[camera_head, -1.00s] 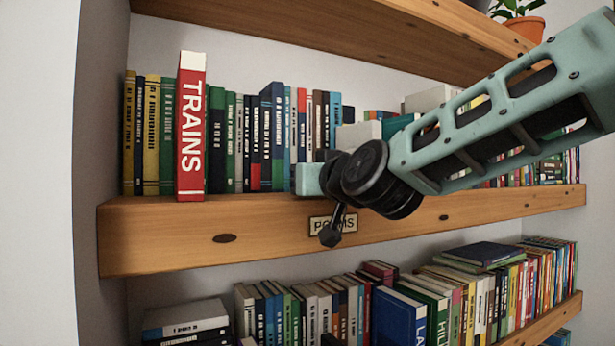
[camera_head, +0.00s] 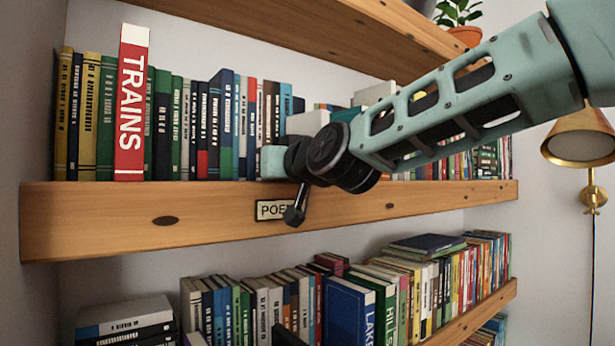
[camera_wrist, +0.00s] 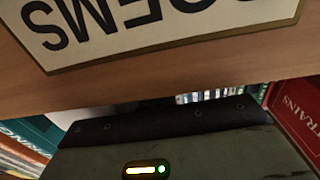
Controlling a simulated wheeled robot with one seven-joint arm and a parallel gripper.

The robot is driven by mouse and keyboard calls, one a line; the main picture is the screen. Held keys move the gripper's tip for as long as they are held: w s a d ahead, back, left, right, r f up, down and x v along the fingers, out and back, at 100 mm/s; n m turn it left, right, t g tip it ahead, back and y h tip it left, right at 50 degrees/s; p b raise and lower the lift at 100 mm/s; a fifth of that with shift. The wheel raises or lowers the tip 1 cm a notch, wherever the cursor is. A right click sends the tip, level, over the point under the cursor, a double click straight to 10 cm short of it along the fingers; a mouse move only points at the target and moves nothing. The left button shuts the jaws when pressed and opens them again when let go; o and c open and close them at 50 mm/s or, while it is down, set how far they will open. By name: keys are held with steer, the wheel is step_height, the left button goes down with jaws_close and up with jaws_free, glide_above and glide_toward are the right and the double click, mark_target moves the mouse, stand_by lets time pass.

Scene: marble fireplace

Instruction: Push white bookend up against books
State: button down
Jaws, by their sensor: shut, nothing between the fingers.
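The row of books (camera_head: 215,125) stands upright on the middle shelf, with the red and white TRAINS book (camera_head: 131,105) jutting out near its left end. A whitish block (camera_head: 308,122) shows just right of the row, behind my arm; it looks like the white bookend, but its lower part is hidden. My gripper (camera_head: 273,162) is at the shelf's front edge above the POEMS label, by the row's right end. It is shut and empty. Its fingertips are hidden, so I cannot tell whether they touch the block. The wrist view shows the gripper's dark body (camera_wrist: 170,145) close up.
The wooden shelf (camera_head: 110,215) carries the POEMS label (camera_head: 270,210) just below my gripper. More books (camera_head: 490,160) stand farther right. An upper shelf (camera_head: 300,35) is overhead, and a lower shelf is full of books. A brass lamp (camera_head: 583,135) hangs at right.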

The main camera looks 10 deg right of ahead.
steer(key=shift+w+d+f+b, duration=0.1)
steer(key=shift+w+d+b, duration=0.1)
steer(key=shift+d+b, duration=0.3)
steer(key=shift+w+d+f+b, duration=0.15)
steer(key=shift+d+b, duration=0.25)
steer(key=shift+b, duration=0.2)
steer(key=shift+w+d+r+b, duration=0.1)
steer(key=shift+d+b, duration=0.05)
steer(key=shift+b, duration=0.4)
steer(key=shift+w+d+b, duration=0.15)
steer(key=shift+d+b, duration=0.05)
steer(key=shift+b, duration=0.35)
steer(key=d+b, duration=0.1)
steer(key=b, duration=0.2)
steer(key=shift+w+d, duration=0.2)
steer(key=shift+w+d+b, duration=0.1)
steer(key=shift+d+b, duration=0.05)
steer(key=shift+b, duration=0.55)
steer(key=b, duration=0.4)
steer(key=shift+w+d, duration=0.35)
steer(key=shift+d, duration=0.05)
steer(key=d+b, duration=0.1)
steer(key=b, duration=0.3)
steer(key=shift+w+d, duration=0.1)
steer(key=shift+d, duration=0.05)
